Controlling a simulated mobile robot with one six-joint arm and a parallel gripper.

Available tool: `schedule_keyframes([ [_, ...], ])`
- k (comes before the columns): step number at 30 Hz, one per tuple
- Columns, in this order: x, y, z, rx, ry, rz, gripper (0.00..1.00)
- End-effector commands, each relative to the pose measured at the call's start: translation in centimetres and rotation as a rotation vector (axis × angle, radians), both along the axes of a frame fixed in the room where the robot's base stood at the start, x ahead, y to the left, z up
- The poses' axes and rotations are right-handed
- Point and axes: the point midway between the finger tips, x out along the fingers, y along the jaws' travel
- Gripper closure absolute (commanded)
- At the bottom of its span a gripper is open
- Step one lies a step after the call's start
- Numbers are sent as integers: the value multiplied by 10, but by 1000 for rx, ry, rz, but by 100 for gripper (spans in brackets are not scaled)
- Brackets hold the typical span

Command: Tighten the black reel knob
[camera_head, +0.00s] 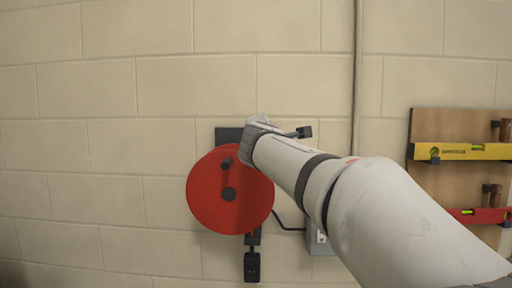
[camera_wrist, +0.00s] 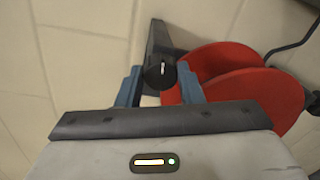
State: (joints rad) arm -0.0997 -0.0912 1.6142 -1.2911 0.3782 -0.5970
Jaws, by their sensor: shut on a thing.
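The red reel (camera_head: 230,190) hangs on the wall from a dark mounting plate (camera_head: 228,135). A black hub (camera_head: 229,194) marks its centre, and a small dark crank handle (camera_head: 226,165) sticks out above it. In the wrist view, the reel's red rims (camera_wrist: 262,88) lie right of my gripper (camera_wrist: 159,76). Its two blue-grey fingers stand on either side of the round black knob (camera_wrist: 158,74) and are shut on it. In the head view, my wrist is at the reel's upper right and hides the knob and the fingertips.
A black plug (camera_head: 251,265) hangs below the reel. A black cable runs right to a grey wall box (camera_head: 321,240). A vertical pipe (camera_head: 358,80) is behind my arm. On the right, a wooden board (camera_head: 425,185) carries a yellow level (camera_head: 460,151) and a red level (camera_head: 482,216).

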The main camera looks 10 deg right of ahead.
Motion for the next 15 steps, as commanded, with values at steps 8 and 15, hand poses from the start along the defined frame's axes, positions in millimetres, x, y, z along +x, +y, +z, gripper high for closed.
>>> schedule_keyframes([
  [8,0,-1,-2,95,-24,-1,89],
  [15,0,-1,-1,119,-30,-1,89],
])
